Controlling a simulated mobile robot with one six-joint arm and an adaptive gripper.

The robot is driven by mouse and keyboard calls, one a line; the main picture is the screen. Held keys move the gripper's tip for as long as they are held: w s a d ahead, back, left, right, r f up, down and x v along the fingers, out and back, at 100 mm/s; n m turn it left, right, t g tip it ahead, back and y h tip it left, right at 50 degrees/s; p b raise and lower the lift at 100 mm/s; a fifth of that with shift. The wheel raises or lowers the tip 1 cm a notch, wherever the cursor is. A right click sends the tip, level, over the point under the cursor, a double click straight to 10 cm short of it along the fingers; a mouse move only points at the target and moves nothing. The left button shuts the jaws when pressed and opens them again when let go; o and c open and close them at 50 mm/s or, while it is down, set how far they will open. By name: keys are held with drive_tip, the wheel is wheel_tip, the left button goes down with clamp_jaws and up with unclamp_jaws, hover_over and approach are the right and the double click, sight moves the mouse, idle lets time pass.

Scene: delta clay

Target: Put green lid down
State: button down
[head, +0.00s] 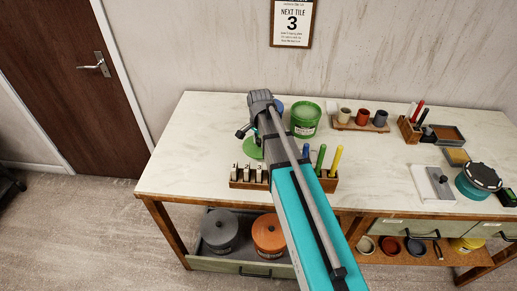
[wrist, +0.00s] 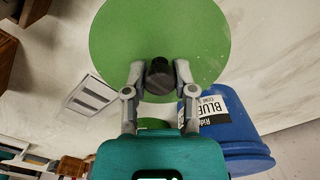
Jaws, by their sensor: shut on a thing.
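The green lid (wrist: 155,30) is a flat round disc with a dark knob (wrist: 160,74) at its middle. My gripper (wrist: 158,76) is shut on the knob in the wrist view. In the head view part of the lid (head: 246,148) shows to the left of my arm, over the left part of the table; my arm hides the rest. I cannot tell whether it touches the tabletop. The green tub (head: 304,128) stands just right of my arm. A blue tub (wrist: 225,130) is close to the lid's right edge in the wrist view; my arm mostly hides it in the head view.
A wooden rack (head: 250,185) with numbered tags and coloured pens stands at the table's front edge. A tray of small cups (head: 360,127) is at the back. A teal tub (head: 478,183) stands at the right. The tabletop (head: 195,135) left of the lid is clear.

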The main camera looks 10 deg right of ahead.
sight(260, 148)
drive_tip(key=shift+f+b, duration=1.35)
drive_tip(key=shift+f, duration=0.25)
drive_tip(key=shift+f, duration=0.15)
drive_tip(key=shift+c, duration=2.2)
unclamp_jaws()
drive_tip(key=shift+r, duration=0.2)
wheel_tip(260, 148, up, 12)
drive_tip(key=p, duration=1.2)
drive_tip(key=s+n, duration=0.3)
drive_tip(key=s, duration=0.2)
drive_tip(key=s+n, duration=0.4)
drive_tip(key=s, duration=0.2)
drive_tip(key=s+n, duration=0.4)
drive_tip(key=s, duration=0.1)
drive_tip(key=shift+s+a, duration=0.15)
drive_tip(key=shift+a, duration=0.1)
